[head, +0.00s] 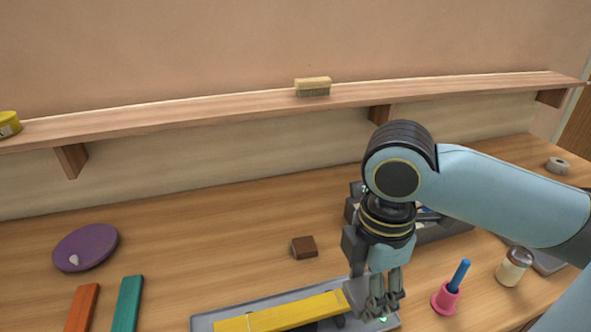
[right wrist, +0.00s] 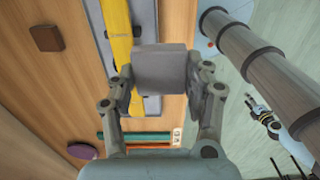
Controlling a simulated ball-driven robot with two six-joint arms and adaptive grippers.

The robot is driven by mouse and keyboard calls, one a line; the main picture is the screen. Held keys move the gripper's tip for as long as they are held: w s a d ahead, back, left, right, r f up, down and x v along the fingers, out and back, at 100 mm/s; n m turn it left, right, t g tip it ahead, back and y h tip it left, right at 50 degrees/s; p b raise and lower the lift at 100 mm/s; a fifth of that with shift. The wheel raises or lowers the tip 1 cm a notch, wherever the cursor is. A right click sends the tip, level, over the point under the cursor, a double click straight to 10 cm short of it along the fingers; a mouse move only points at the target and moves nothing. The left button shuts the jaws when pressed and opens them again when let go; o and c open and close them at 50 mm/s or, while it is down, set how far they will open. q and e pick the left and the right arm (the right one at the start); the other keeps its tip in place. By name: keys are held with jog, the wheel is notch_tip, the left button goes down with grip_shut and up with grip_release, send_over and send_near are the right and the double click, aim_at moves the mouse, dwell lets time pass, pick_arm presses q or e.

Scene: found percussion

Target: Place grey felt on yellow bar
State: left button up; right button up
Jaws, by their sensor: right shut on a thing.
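The yellow bar (head: 270,317) lies along a grey tray (head: 204,322) at the bottom of the head view. It also shows in the right wrist view (right wrist: 117,35). My right gripper (head: 383,305) hangs at the bar's right end. In the right wrist view it is shut on the grey felt (right wrist: 162,68), a flat grey piece between its fingertips. There the felt covers part of the bar; whether they touch I cannot tell. My left gripper (right wrist: 260,112) shows small at the right of the wrist view, away from the bar; its jaws are unclear.
A brown block (head: 304,247) lies behind the tray. A dark box (head: 445,233) stands behind my right gripper. Teal (head: 128,303) and orange (head: 82,308) bars and a purple disc (head: 86,247) lie left.

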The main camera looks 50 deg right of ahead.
send_over(295, 312)
notch_tip(295, 312, down, 7)
jog(key=shift+p, duration=0.4)
jog(key=shift+f+p, duration=0.35)
jog(key=shift+f, duration=1.65)
jog(key=o, duration=0.8)
jog(key=shift+f, duration=0.1)
jog(key=shift+o, duration=0.2)
notch_tip(295, 312, up, 12)
jog(key=shift+b, duration=0.35)
jog(key=shift+a, duration=0.1)
